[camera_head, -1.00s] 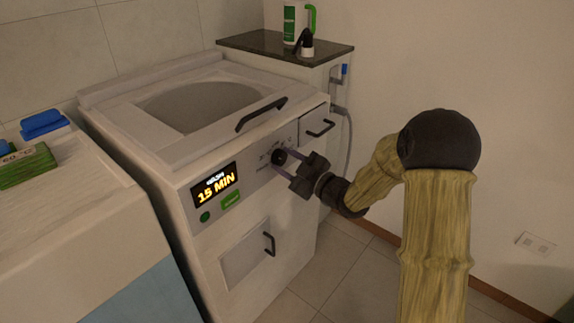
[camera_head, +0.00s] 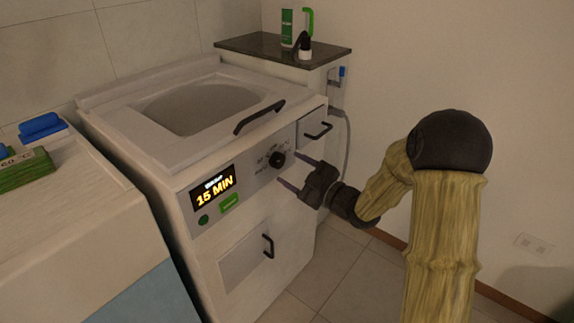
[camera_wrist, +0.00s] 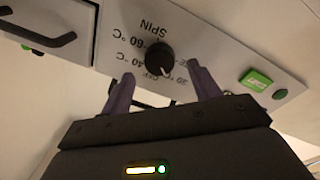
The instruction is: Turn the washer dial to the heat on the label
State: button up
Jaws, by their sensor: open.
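The washer's black round dial (camera_head: 277,159) sits on the grey front panel, right of the lit "15 MIN" display. It also shows in the wrist view (camera_wrist: 160,57), ringed by upside-down marks including SPIN, 60 °C, 40 °C and 20 °C. A pale pointer line on the dial faces down and slightly right there, near the 20 °C side; the exact mark is hard to tell. A green box with a "60 °C" label (camera_head: 24,168) is at the far left, partly cut off. My gripper (camera_head: 293,170) is open and empty, its purple fingers apart from the dial and in front of it.
The white washer (camera_head: 262,213) has a black lid handle (camera_head: 259,118), a small drawer with a handle and a lower door. A green button (camera_head: 229,202) is below the display. A dark-topped cabinet with a bottle (camera_head: 290,27) stands behind. The floor to the right is clear.

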jog(key=p+v, duration=0.1)
jog(key=v, duration=1.3)
